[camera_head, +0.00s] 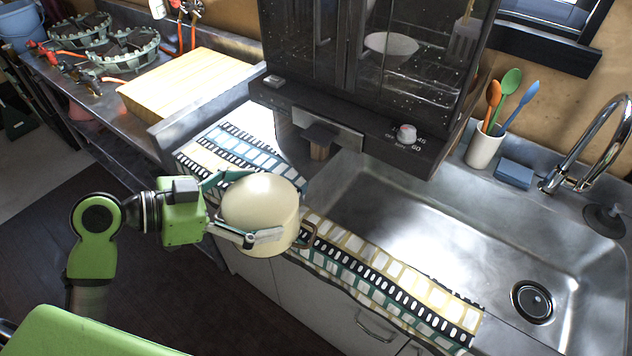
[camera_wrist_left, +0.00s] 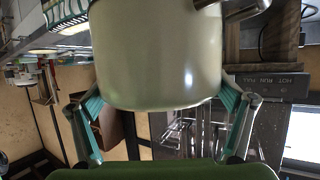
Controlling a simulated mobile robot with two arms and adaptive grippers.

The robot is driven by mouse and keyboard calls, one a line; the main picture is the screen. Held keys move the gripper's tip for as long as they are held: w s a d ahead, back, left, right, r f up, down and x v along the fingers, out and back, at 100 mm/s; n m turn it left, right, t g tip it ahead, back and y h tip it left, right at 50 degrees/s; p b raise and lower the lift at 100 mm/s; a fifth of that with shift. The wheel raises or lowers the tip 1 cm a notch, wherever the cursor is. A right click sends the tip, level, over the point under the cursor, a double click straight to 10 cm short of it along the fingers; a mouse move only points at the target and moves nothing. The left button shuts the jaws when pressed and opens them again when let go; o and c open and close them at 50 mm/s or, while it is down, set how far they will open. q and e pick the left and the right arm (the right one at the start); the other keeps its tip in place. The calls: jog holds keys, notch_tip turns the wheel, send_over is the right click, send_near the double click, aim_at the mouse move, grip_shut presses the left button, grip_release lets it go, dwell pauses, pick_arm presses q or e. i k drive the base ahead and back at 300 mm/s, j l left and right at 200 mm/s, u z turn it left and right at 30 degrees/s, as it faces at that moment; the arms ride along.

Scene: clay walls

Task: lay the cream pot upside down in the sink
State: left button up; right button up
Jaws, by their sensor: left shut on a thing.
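The cream pot (camera_head: 258,196) is held in the air over the counter's front edge, left of the sink (camera_head: 430,225). My right gripper is not in view.
A patterned towel (camera_head: 392,278) lies along the front edge, partly under the pot. A utensil cup (camera_head: 485,146), blue sponge (camera_head: 514,174) and faucet (camera_head: 590,150) stand behind. A wooden board (camera_head: 190,82) and stove are at left.

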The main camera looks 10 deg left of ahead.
aim_at(432, 263)
jog(key=z, duration=1.2)
jog(key=j+z, duration=0.1)
jog(key=z, duration=0.3)
jog(key=j+z, duration=0.1)
jog(key=z, duration=0.3)
jog(key=k+j+z, duration=0.1)
jog(key=z, duration=0.7)
jog(key=k+j, duration=0.35)
jog(key=j, duration=0.55)
